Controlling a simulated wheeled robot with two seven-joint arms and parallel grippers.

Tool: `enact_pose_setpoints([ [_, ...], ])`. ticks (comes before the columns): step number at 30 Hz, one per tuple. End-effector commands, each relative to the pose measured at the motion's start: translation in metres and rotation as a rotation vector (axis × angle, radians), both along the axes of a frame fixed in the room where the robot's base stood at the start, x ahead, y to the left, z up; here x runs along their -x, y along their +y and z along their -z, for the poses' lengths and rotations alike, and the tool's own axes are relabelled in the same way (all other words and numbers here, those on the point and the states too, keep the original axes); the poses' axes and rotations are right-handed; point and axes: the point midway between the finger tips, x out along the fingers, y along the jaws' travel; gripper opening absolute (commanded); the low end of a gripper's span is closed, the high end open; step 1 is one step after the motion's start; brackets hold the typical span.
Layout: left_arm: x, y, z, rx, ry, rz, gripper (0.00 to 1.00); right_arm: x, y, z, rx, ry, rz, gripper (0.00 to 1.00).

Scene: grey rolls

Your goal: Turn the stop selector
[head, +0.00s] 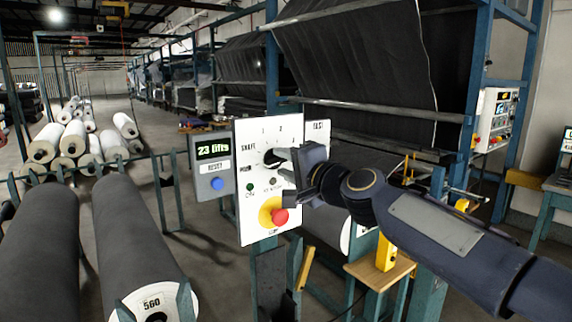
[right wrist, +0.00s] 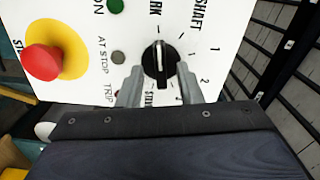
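The stop selector is a round black knob (right wrist: 160,52) with a raised bar and a white mark at its upper end in the right wrist view. It sits on a white control panel (head: 255,135) with printed labels around it, including SHAFT, 1 and 2. My right gripper (right wrist: 160,74) is open, with one grey finger on each side of the knob. Gaps show between fingers and bar. The right gripper (head: 284,157) reaches the panel from the right in the head view. My left gripper is out of view.
A red mushroom button (head: 280,216) on a yellow disc (head: 268,208) sits below the selector. A grey box (head: 212,168) with a "23 lifts" display and blue button adjoins the panel's left. Dark fabric rolls (head: 135,235) lie at left; a loom frame stands behind.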

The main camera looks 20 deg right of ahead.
Motion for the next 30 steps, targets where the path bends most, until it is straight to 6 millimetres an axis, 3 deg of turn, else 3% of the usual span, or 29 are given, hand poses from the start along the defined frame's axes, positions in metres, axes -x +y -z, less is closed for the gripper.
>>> enact_pose_setpoints([
  [8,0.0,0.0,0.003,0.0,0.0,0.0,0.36,0.008,-0.003,-0.001,-0.001,-0.003,0.001,0.33],
  [21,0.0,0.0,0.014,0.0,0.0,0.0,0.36,0.069,-0.025,0.0,0.001,-0.001,0.001,0.33],
  [30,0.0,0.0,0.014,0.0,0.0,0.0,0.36,0.074,-0.027,0.0,-0.001,0.0,0.0,0.33],
])
